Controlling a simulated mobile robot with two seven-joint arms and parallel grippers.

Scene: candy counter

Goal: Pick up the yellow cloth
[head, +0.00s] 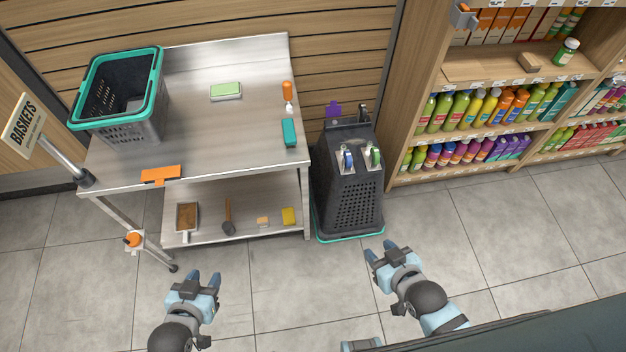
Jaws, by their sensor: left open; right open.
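The yellow cloth (290,216) appears to be the small folded yellow piece at the right end of the lower shelf of the steel table. It lies flat and nothing covers it. My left gripper (204,276) is open and empty, over the floor in front of the table, left of the cloth and nearer to me. My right gripper (379,250) is open and empty, over the floor to the right of the cloth. Neither gripper touches anything.
The lower shelf (255,190) also holds a dustpan-like tray (187,217), a dark-headed tool (228,226) and a small tan block (262,222). The table leg (305,203) stands right of the cloth. A dark basket stack (348,200) stands further right. The floor in front is clear.

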